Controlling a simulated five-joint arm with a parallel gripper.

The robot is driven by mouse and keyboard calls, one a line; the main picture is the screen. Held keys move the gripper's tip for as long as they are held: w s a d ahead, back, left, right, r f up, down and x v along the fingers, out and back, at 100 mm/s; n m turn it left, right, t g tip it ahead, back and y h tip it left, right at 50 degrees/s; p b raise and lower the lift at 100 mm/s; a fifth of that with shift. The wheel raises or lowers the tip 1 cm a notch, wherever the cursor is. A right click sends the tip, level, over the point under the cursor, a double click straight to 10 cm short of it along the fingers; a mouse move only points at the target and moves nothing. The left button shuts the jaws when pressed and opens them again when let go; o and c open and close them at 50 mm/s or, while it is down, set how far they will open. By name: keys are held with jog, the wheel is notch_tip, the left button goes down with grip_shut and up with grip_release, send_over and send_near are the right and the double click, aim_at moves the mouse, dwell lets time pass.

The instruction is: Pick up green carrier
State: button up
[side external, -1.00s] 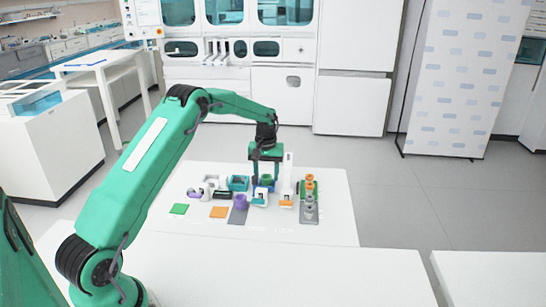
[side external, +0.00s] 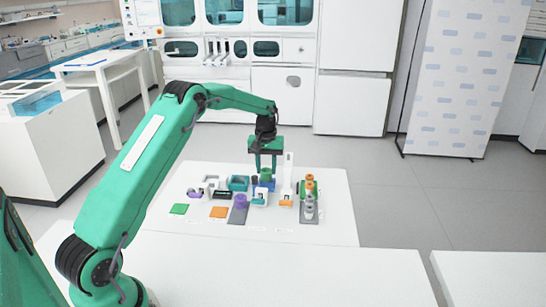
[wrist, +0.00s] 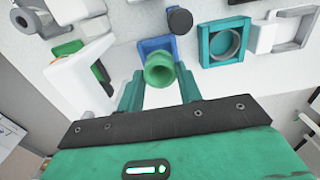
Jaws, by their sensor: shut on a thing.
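The green carrier (wrist: 160,70), a round hollow piece with a flared rim, is between the two fingers of my gripper (wrist: 161,90) in the wrist view. My gripper is shut on it. In the side view my gripper (side external: 265,168) points down with the green carrier (side external: 265,174) low between its fingers, just above a blue block (side external: 264,184). In the wrist view the blue block (wrist: 145,46) shows behind the carrier, partly hidden by it. I cannot tell how large the gap between them is.
A tall white post (side external: 288,172) stands close to the right of my gripper. A teal square holder (side external: 238,184) is just left. A grey stand (side external: 309,210) with orange and green parts is further right.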

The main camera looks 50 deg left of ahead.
jog(key=shift+r, duration=1.55)
